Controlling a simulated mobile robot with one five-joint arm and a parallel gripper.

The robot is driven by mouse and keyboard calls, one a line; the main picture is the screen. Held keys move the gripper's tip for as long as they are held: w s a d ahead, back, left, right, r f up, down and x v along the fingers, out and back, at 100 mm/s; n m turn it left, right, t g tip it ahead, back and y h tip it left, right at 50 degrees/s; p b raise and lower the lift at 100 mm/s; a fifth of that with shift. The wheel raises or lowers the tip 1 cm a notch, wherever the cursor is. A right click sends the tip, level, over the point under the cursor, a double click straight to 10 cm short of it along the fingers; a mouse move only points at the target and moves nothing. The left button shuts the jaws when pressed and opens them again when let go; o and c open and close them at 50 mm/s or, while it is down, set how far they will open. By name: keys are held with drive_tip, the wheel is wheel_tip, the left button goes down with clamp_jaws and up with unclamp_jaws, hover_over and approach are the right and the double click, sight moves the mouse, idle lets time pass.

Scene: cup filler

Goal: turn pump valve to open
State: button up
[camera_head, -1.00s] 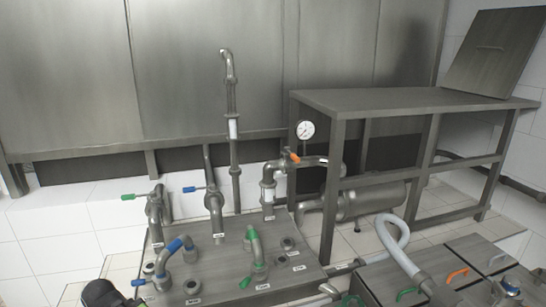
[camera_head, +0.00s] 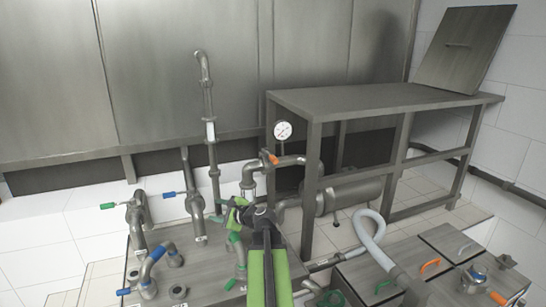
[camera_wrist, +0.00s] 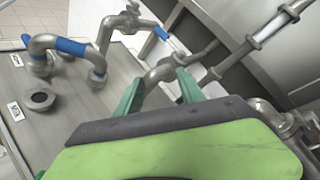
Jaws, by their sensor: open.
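Several valves stand on the pipework and their labels are too small to read, so I cannot tell for certain which is the pump valve. One with an orange handle (camera_head: 270,157) sits on the pipe below a round gauge (camera_head: 283,130). A blue-handled valve (camera_head: 172,194) and a green-handled valve (camera_head: 108,206) stand to the left. My gripper (camera_head: 228,211) is open and empty, left of and below the orange handle in the picture. In the wrist view its two green fingers (camera_wrist: 160,78) are apart, with a bent grey pipe beyond them. The orange handle is not visible there.
Blue-banded (camera_head: 152,262) and green-banded (camera_head: 236,246) pipe bends stand on the metal deck. A metal table (camera_head: 385,98) with a cylinder beneath is at right. A grey hose (camera_head: 372,235) and lidded boxes with coloured handles lie front right.

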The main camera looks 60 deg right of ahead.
drive_tip(key=s+d+r+m+t+h, duration=0.1)
drive_tip(key=s+d+r+m+h, duration=0.15)
drive_tip(key=s+d, duration=0.2)
drive_tip(key=s+d+r+m+h, duration=0.1)
drive_tip(key=s+d+r+m, duration=0.15)
drive_tip(key=d, duration=0.25)
drive_tip(key=m+g+h+p, duration=0.1)
drive_tip(key=m+h, duration=0.5)
drive_tip(key=m, duration=0.2)
approach(276, 163)
drive_tip(key=shift+y, duration=0.25)
drive_tip(key=x, duration=1.2)
drive_tip(key=shift+d+r, duration=0.15)
drive_tip(key=shift+r, duration=0.1)
drive_tip(key=shift+c, duration=0.5)
clamp_jaws()
